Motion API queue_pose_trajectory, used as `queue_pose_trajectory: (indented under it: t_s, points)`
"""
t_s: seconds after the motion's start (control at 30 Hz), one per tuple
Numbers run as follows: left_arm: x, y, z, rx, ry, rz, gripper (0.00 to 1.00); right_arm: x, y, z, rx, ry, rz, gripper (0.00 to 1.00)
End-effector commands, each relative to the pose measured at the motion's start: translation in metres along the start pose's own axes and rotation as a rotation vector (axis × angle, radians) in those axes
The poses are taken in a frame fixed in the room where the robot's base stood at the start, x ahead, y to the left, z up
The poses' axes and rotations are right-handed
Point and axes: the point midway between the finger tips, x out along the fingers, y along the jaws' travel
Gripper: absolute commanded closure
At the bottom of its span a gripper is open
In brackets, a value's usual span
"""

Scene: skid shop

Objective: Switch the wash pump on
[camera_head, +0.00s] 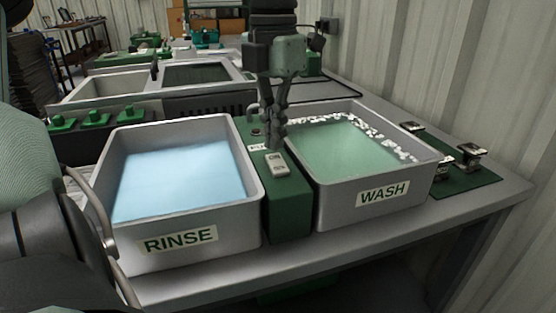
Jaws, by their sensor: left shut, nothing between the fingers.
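The wash pump switch (277,164) is a pale rocker marked ON at its far end, on top of a green box (290,208) between two basins. The lettering on its near end is too small to read. My left gripper (276,146) points down, shut and empty, with its fingertips at the far end of the switch in the picture. I cannot tell whether they touch it. The WASH basin (385,193) on the right holds green water with white foam along its edges. My right gripper is not in view.
The RINSE basin (180,240) with pale blue water stands left of the green box. Green-based parts (95,119) sit behind it. A green mat (470,180) with small metal pieces lies right of the WASH basin. A corrugated wall (440,70) borders the right.

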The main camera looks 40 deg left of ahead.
Motion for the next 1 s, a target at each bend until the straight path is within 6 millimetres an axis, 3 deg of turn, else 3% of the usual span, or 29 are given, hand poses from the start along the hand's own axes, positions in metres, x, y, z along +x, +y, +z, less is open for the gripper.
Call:
queue_pose_trajectory:
  t_s: [1.0]
  points:
    - [0.0064, 0.0000, 0.0000, 0.000, 0.000, 0.000, 1.00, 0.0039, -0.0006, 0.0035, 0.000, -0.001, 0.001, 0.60]
